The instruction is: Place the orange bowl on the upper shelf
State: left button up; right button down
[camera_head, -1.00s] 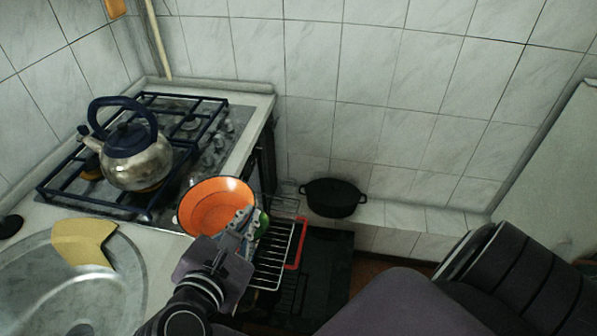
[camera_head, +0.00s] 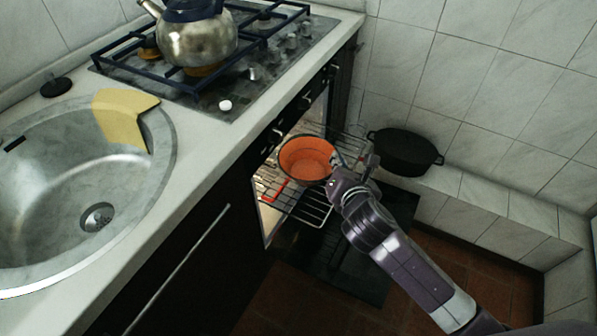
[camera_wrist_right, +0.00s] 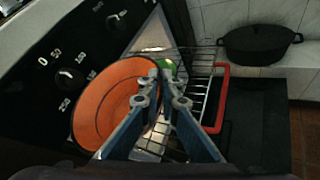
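The orange bowl (camera_head: 305,158), with a dark rim, is in front of the open oven, over the wire racks, in the head view. In the right wrist view the bowl (camera_wrist_right: 108,100) is tilted and fills the left middle. My right gripper (camera_head: 337,170) is at the bowl's right side. In the right wrist view its fingers (camera_wrist_right: 162,76) are close together at the bowl's rim and appear to pinch it. A wire oven rack (camera_head: 313,211) shows below the bowl; the bowl hides part of the racks, and whether it touches one is unclear. My left gripper is out of view.
A red bar (camera_head: 276,191) lies at the rack. A black pot (camera_head: 404,152) stands on the tiled ledge to the right. A kettle (camera_head: 196,38) sits on the stove above the oven. A green thing (camera_wrist_right: 170,68) shows behind the fingers. The open oven door (camera_head: 345,265) lies below.

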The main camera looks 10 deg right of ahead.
jog(key=shift+n+y, duration=0.8)
jog(key=shift+y, duration=0.1)
jog(key=f+b, duration=0.2)
jog(key=f, duration=0.3)
jog(key=w+f+b, duration=0.1)
jog(key=f+b, duration=0.2)
jog(key=f, duration=0.2)
jog(key=w+d+f+b, duration=0.1)
jog(key=f+b, duration=0.2)
jog(key=f, duration=0.2)
jog(key=shift+f, duration=0.4)
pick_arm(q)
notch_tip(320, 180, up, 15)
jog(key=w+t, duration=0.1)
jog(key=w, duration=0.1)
pick_arm(e)
jog(key=shift+f, duration=0.15)
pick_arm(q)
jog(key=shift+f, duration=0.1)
pick_arm(e)
jog(key=c, duration=2.2)
grip_release()
jog(key=shift+f, duration=0.1)
jog(key=shift+o, duration=0.2)
